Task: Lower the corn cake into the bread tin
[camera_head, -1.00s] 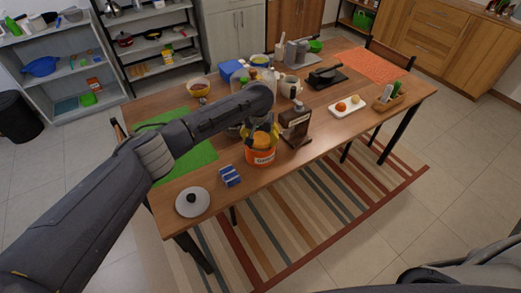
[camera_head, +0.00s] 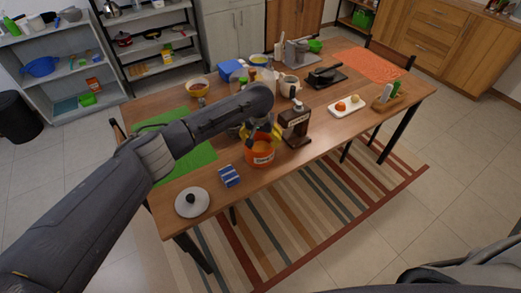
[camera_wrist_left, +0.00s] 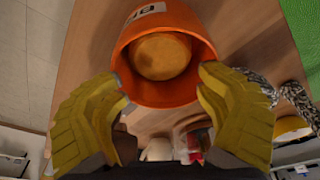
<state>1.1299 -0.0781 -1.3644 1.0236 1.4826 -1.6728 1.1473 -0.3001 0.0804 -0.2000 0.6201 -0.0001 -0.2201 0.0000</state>
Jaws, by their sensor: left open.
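The orange bread tin (camera_head: 259,155) stands near the front edge of the table. In the left wrist view the tin (camera_wrist_left: 205,50) is seen from above, with part of its label showing. The round yellow-brown corn cake (camera_wrist_left: 160,57) is inside the tin, low within its walls. My left gripper (camera_wrist_left: 160,92) is open, its yellow fingers apart on either side of the tin's near rim, with nothing between them. In the head view my left gripper (camera_head: 260,132) is above the tin and partly hides its opening. My right gripper is not in view.
A dark brown dispenser (camera_head: 295,126) stands just right of the tin. A blue-and-white box (camera_head: 229,176) and a pale lid with a dark knob (camera_head: 192,202) lie to the left. A green mat (camera_head: 200,155) and a white tray (camera_head: 346,107) are farther off.

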